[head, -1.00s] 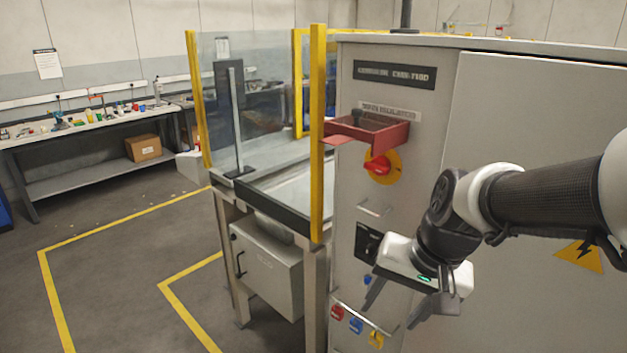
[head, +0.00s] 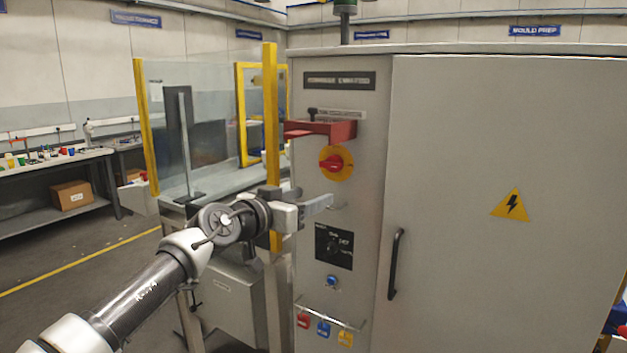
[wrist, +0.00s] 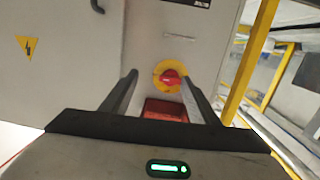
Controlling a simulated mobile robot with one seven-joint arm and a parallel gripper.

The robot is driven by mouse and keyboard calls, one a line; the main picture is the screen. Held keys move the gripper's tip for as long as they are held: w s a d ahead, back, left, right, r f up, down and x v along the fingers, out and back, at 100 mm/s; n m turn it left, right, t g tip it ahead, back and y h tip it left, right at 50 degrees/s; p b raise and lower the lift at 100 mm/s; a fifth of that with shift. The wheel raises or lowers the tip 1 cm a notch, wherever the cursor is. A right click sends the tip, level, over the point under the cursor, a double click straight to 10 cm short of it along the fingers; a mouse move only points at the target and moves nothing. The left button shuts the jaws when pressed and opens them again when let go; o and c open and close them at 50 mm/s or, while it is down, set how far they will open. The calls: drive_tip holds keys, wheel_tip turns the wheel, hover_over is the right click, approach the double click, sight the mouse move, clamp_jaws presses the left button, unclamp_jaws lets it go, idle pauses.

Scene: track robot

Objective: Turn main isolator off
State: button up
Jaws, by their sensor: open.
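The main isolator is a red rotary knob (head: 335,163) on a yellow disc on the grey cabinet's narrow front panel. The knob appears to lie roughly crosswise in the head view. Just above it a red box-like guard (head: 322,131) juts out, with a small dark piece on top. My gripper (head: 313,199) is open and empty, below and in front of the knob, apart from it. In the wrist view the knob (wrist: 171,77) shows beyond and between my two spread fingers (wrist: 160,82), with the red guard (wrist: 165,110) below it in that picture.
A black selector panel (head: 334,246), a blue button (head: 332,282) and colored tags (head: 323,328) on a rail sit lower on the panel. The large cabinet door (head: 480,200) has a black handle (head: 396,263). A yellow post (head: 271,120) stands close left of the panel.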

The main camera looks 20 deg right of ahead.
drive_tip(key=a+r+t, duration=0.1)
drive_tip(key=a+r, duration=0.2)
drive_tip(key=a, duration=0.1)
approach(329, 167)
drive_tip(key=x, duration=0.9)
drive_tip(key=shift+w+d+p, duration=0.25)
drive_tip(key=shift+d+p, duration=0.05)
drive_tip(key=shift+p, duration=0.05)
drive_tip(key=c, duration=0.7)
drive_tip(key=shift+n, duration=0.3)
drive_tip(key=shift+c, duration=0.2)
